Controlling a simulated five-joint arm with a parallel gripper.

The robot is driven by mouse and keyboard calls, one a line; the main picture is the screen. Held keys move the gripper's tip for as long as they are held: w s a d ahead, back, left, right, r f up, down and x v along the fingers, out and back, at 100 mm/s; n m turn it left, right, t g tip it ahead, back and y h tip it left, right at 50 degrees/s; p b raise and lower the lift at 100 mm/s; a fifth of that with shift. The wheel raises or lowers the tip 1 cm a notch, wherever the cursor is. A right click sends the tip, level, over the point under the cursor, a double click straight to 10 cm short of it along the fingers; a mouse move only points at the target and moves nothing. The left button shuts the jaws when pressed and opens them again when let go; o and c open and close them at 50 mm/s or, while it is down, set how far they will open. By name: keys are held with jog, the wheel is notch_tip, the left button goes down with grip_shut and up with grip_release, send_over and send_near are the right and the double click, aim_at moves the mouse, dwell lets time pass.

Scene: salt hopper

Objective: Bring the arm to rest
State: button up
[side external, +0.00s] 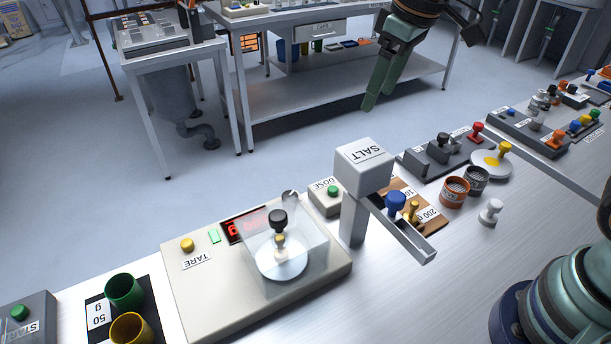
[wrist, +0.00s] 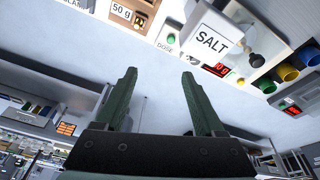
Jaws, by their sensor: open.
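My gripper (side external: 375,90) hangs in the air at the top of the side view, fingers pointing down, away from everything on the bench. In the wrist view its two green fingers (wrist: 159,80) stand wide apart with nothing between them. The grey salt hopper (side external: 363,167) stands upright on the bench, with a chute sloping to the lower right; it also shows in the wrist view (wrist: 213,38), beyond the fingertips. The dose box (side external: 325,199) with a green button sits beside it.
Green (side external: 124,290) and yellow (side external: 131,329) cups stand at lower left. Open floor surrounds my fingers in the wrist view.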

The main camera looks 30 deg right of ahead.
jog(key=s+d+f+m+t, duration=0.1)
jog(key=s+d+m, duration=0.3)
jog(key=s+d, duration=0.4)
jog(key=shift+s+d+f+t+h, duration=0.25)
jog(key=shift+s+d+t+h, duration=0.1)
jog(key=shift+s+t, duration=0.55)
dwell(2.4)
